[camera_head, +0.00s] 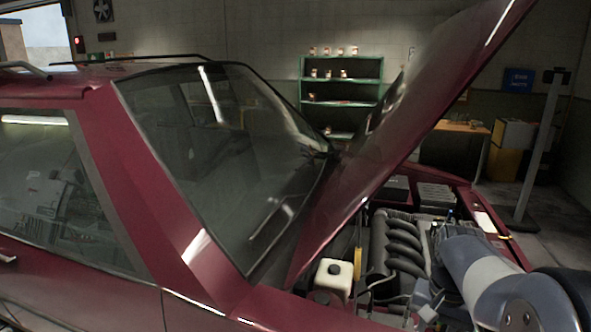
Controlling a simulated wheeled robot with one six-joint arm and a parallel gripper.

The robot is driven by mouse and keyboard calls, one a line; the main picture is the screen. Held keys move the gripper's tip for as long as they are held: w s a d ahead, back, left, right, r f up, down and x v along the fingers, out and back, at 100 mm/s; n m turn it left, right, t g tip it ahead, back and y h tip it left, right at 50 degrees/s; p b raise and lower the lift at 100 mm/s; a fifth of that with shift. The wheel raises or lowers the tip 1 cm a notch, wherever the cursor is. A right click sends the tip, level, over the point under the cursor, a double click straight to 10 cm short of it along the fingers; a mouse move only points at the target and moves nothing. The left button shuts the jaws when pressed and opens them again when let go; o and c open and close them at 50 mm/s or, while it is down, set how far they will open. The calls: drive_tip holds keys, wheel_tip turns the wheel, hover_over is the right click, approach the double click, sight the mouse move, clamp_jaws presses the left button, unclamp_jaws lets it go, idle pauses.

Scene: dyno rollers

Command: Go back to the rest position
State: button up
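My arm (487,275), grey and white, comes in at the lower right and reaches over the open engine bay of a dark red car (180,240). The part that looks like my gripper (426,308) is small and dark at the bottom edge, low over the engine bay. Its fingers are too small and too cut off to tell whether they are open or shut. No held thing can be made out.
The raised hood (400,120) slants up above the engine bay. The engine (395,250) and a white reservoir (335,277) lie close to my arm. A green shelf (341,92), a wooden desk (462,127) and a grey post (540,145) stand behind. Floor shows at right.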

drive_tip(key=shift+r+p, duration=0.45)
drive_tip(key=shift+r, duration=0.4)
